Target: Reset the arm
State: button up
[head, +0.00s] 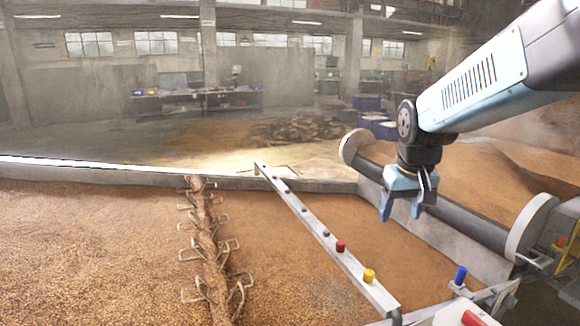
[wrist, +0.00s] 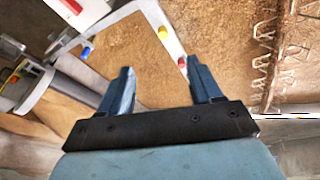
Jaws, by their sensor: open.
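My gripper (head: 401,207) hangs from my blue and white arm at the right of the head view, fingers pointing down. Its two blue fingers are apart with nothing between them. In the wrist view the gripper (wrist: 160,82) also shows open and empty, over the brown grain (wrist: 140,60). In the head view it hangs in front of a long grey roller (head: 455,222) and above the grain bed; I cannot tell how close it is to the roller.
A metal bar (head: 318,230) with red, yellow and dark knobs crosses the grain bed (head: 100,240). A shaft with wire loops (head: 208,245) lies left of it. A blue knob (head: 460,275) and machine parts stand at lower right. Blue bins (head: 368,118) stand farther back.

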jog(key=s+r+t, duration=0.1)
jog(key=s+r, duration=0.1)
jog(key=s, duration=0.4)
jog(key=s+r+t, duration=0.1)
jog(key=s+r, duration=0.1)
jog(key=s, duration=0.5)
jog(key=shift+r+m, duration=0.3)
jog(key=shift+m, duration=0.1)
